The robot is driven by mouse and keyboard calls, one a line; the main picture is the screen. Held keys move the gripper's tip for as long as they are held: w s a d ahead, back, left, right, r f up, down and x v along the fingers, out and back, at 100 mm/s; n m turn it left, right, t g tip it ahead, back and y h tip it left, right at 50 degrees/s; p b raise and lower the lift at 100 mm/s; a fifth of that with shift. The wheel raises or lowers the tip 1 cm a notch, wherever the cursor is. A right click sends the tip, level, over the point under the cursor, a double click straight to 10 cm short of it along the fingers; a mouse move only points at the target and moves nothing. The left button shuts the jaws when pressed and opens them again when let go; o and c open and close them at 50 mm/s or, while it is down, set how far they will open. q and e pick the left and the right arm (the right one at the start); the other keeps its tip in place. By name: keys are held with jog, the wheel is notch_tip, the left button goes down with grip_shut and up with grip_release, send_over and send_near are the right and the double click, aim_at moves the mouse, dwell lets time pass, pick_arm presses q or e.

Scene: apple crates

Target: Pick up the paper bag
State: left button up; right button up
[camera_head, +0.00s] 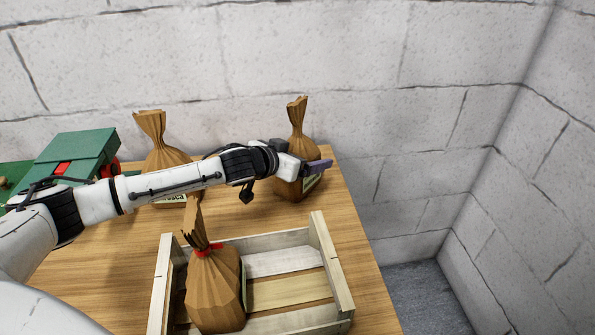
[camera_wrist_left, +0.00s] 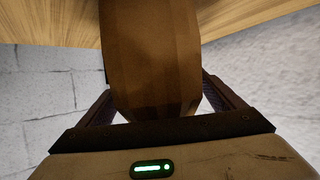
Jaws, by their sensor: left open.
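Three brown paper bags with twisted tops show in the head view. One paper bag (camera_head: 300,143) stands upright at the table's back right corner, partly hidden by my left gripper (camera_head: 319,166). In the left wrist view that bag (camera_wrist_left: 150,55) lies between the two open fingers, which are spread on either side of it. I cannot tell whether they touch it. A second bag (camera_head: 160,157) stands at the back, partly behind my left arm. A third bag (camera_head: 215,290) with a red tie stands in the crate. My right gripper is not in view.
A pale wooden slatted crate (camera_head: 334,268) stands at the front of the wooden table (camera_head: 352,222); its right part is empty. A green box (camera_head: 78,152) with red parts is at the left. Grey block walls (camera_head: 420,80) close the back and right.

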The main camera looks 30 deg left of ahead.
pick_arm(q)
jog(key=shift+w+f, duration=0.3)
jog(key=shift+w, duration=0.2)
jog(key=shift+r, duration=0.15)
jog(key=c, duration=1.7)
notch_tip(320, 180, up, 10)
